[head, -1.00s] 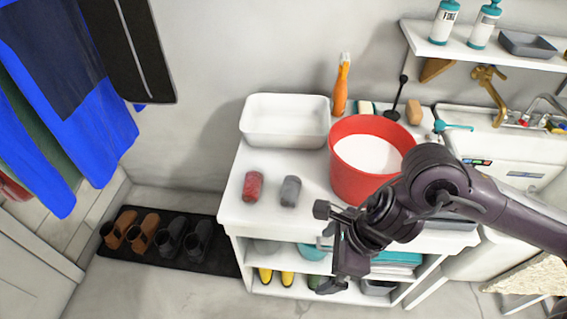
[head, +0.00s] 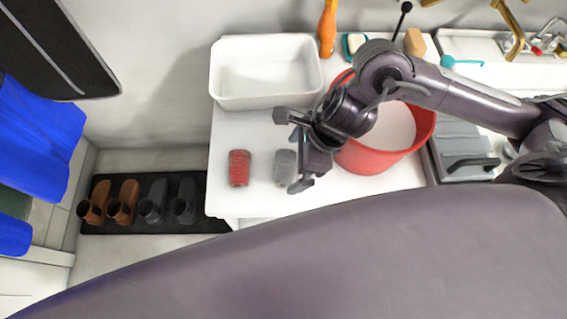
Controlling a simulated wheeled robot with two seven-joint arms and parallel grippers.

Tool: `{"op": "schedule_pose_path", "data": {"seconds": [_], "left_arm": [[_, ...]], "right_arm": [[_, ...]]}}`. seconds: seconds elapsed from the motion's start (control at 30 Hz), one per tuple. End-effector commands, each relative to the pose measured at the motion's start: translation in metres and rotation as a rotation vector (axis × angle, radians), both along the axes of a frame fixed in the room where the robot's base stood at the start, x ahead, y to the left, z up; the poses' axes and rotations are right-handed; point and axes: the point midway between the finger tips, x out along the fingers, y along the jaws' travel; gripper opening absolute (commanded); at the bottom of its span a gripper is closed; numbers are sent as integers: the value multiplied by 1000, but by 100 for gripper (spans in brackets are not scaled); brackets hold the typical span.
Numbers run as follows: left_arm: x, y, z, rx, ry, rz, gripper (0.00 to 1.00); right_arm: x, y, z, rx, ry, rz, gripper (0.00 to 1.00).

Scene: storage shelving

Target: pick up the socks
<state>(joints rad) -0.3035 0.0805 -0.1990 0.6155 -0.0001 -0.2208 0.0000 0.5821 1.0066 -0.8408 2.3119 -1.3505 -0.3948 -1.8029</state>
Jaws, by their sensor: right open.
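Two rolled-up bundles that look like the socks lie on the white shelf top in the head view: a red one (head: 239,168) and a grey one (head: 285,167) to its right. They lie apart from each other. My right gripper (head: 294,150) is open, just above and beside the grey socks, and covers part of their right side. I cannot tell whether it touches them. Nothing shows between its fingers. My left gripper is not in view.
A white basin (head: 215,85) stands behind the socks. A red bucket (head: 425,135) with white contents stands right of my gripper, partly behind my arm. A dark mat (head: 212,215) with several shoes lies on the floor at left.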

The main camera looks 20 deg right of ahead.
Motion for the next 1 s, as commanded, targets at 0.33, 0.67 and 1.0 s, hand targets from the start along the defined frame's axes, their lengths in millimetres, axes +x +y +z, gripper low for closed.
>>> {"op": "schedule_pose_path", "data": {"seconds": [0.33,0.67,1.0], "left_arm": [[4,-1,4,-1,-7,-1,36],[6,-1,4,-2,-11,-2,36],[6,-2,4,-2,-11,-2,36]], "right_arm": [[10,16,-40,1,2,0,100],[11,16,-42,0,-1,-1,90],[11,16,-41,1,-1,-1,59]]}}
